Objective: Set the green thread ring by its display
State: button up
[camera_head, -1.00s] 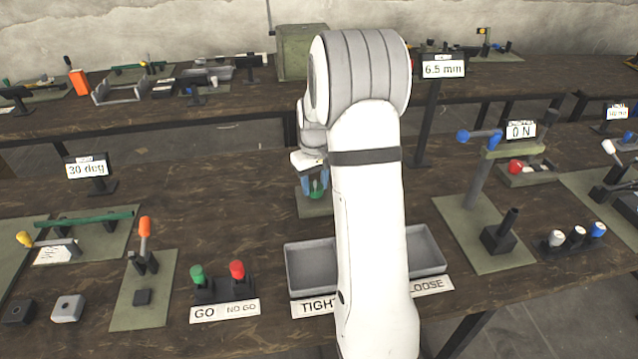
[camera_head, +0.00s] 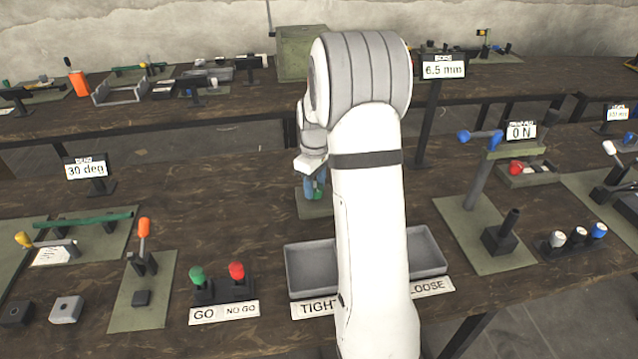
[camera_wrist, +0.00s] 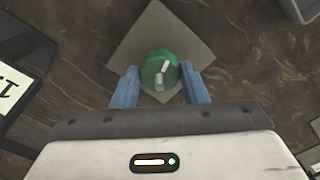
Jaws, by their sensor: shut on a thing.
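The green thread ring (camera_wrist: 159,69) shows in the wrist view as a round green piece with pale marks on top, between the two blue fingers of my gripper (camera_wrist: 160,84). It is over a square olive plate (camera_wrist: 180,28). In the head view my gripper (camera_head: 315,188) is behind my arm, above the same plate (camera_head: 312,210), with a bit of green at its fingers. My gripper is shut on the ring. A display with dark edge and white face (camera_wrist: 14,88) is at the left of the wrist view; its text is cut off.
Two grey trays labelled TIGHT (camera_head: 310,266) and LOOSE (camera_head: 427,252) stand in front of the plate. Green and red GO/NO GO plugs (camera_head: 217,285) are at front left. A 30 deg display (camera_head: 87,170) stands farther left. Bare table lies left of the plate.

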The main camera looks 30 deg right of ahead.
aim_at(316, 188)
jog(key=shift+s+f, duration=0.2)
jog(key=shift+s, duration=0.05)
jog(key=o, duration=0.8)
jog(key=shift+r, duration=0.1)
jog(key=shift+c, duration=0.2)
jog(key=shift+o, duration=1)
jog(key=shift+w+r, duration=0.1)
jog(key=shift+r, duration=0.25)
notch_tip(316, 188, up, 7)
jog(key=shift+r, duration=0.15)
